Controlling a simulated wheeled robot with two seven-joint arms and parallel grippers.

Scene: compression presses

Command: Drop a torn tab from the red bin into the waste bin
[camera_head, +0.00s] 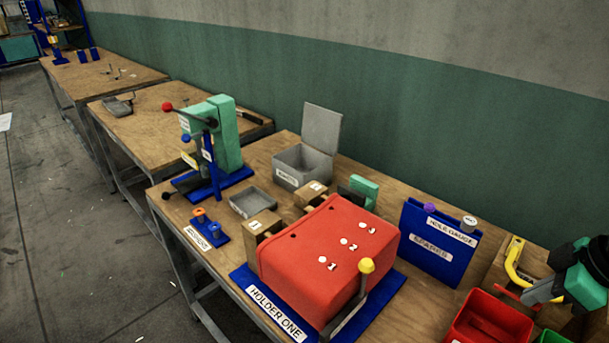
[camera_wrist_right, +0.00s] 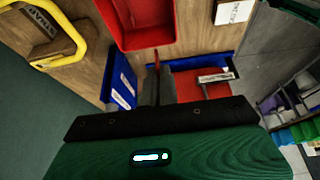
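The red bin (camera_head: 497,312) stands at the lower right of the table in the head view, partly cut off by the frame. It also shows at the top of the right wrist view (camera_wrist_right: 136,44). My right gripper (camera_head: 532,294) is beside and above it. In the wrist view its grey fingers (camera_wrist_right: 157,88) are closed around a thin dark red strip (camera_wrist_right: 156,62), which looks like a torn tab. The strip (camera_head: 508,292) sticks out of the fingertips in the head view, above the bin. My left gripper is out of view. I cannot identify a waste bin.
A red press labelled Holder One (camera_head: 305,255), a blue gauge board (camera_head: 440,235), a yellow handle (camera_head: 513,262) and a green bin (camera_head: 550,338) are nearby. A grey lidded box (camera_head: 303,165) and a green press (camera_head: 226,135) stand farther back.

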